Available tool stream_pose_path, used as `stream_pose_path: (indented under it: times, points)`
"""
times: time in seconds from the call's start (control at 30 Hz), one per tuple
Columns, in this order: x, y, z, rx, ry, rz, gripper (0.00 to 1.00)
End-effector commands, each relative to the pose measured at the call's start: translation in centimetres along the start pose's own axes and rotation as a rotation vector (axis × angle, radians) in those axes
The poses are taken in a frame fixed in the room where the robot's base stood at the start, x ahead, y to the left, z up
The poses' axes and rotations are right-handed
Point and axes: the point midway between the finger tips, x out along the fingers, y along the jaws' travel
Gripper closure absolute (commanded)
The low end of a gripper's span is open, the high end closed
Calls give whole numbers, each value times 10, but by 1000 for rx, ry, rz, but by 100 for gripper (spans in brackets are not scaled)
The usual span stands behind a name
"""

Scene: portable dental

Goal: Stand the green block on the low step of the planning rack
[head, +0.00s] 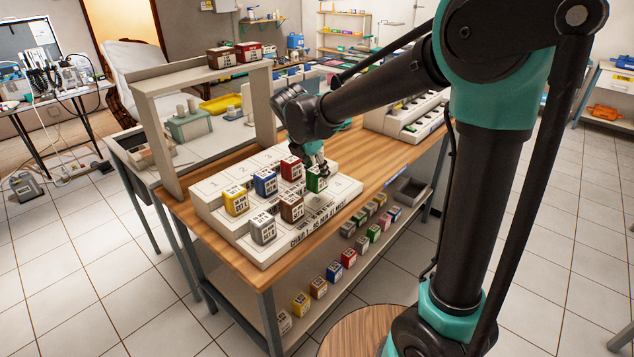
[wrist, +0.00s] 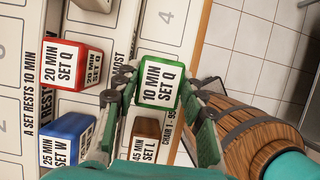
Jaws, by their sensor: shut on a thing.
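The green block (head: 317,183) is between the fingers of my gripper (head: 315,164), which is shut on it. In the wrist view the green block (wrist: 158,84) shows its label, "10 MIN SET Q", with a finger of my gripper (wrist: 160,92) on each side. The white stepped planning rack (head: 346,188) stands on the wooden bench. The block is at the low step, to the right of the brown block (head: 291,207) and about in line with it and the grey block (head: 263,229). I cannot tell whether its base touches the step.
Yellow (head: 235,201), blue (head: 265,182) and red (head: 291,168) blocks stand on the step behind. More blocks (head: 349,258) line the shelf below. Tiled floor is clear at front left.

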Motion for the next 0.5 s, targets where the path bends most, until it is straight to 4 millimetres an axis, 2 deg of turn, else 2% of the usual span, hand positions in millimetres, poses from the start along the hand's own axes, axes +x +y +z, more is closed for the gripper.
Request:
stream_pose_path:
  times: [0.3,0.5]
  points:
    - [32,0,-13,0,0,0,90]
    - [38,0,-16,0,0,0,90]
